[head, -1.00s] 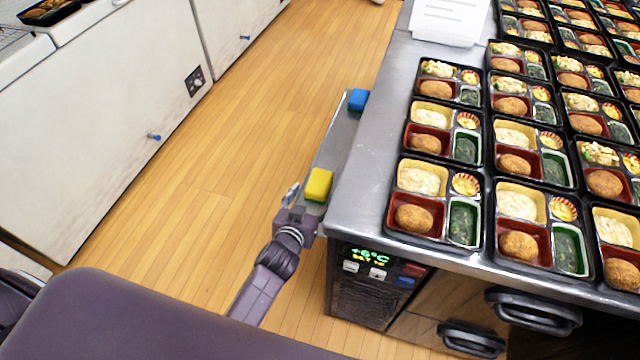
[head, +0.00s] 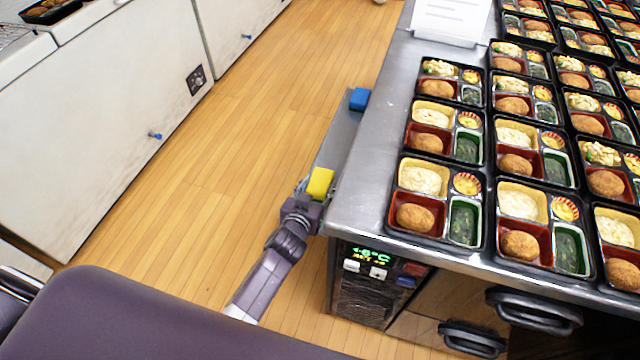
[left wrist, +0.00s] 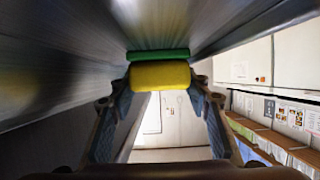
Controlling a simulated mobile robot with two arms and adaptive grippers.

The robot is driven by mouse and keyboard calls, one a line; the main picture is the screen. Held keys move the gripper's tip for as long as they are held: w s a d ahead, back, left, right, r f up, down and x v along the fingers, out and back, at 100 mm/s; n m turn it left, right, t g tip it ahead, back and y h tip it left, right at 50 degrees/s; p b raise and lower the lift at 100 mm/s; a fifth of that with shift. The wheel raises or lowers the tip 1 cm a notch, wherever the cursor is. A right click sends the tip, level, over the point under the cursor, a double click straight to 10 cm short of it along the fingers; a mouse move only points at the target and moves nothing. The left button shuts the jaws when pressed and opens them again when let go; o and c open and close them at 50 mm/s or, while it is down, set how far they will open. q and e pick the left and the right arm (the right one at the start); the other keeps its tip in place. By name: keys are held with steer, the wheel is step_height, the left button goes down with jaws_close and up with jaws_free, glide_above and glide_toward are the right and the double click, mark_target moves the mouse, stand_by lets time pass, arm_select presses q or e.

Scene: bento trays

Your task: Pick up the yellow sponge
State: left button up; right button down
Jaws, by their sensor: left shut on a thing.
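The yellow sponge (head: 320,182) is at the near end of the narrow side shelf (head: 338,137) on the left side of the steel counter. My left gripper (head: 308,193) is at the sponge and shut on it. In the left wrist view the sponge (left wrist: 160,75) sits between the two fingertips of my left gripper (left wrist: 160,92), with a green layer along its upper side. I cannot tell whether the sponge still touches the shelf. My right gripper is not in view.
A blue sponge (head: 359,99) lies farther along the shelf. The steel counter (head: 362,190) holds rows of filled bento trays (head: 437,238) and a white paper stand (head: 446,22). The wooden floor (head: 220,150) to the left is clear up to the white cabinets (head: 90,120).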

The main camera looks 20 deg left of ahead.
mark_target(318, 185)
arm_select(q)
steer(key=shift+r, duration=0.5)
step_height(318, 185, up, 19)
steer(key=p, duration=0.3)
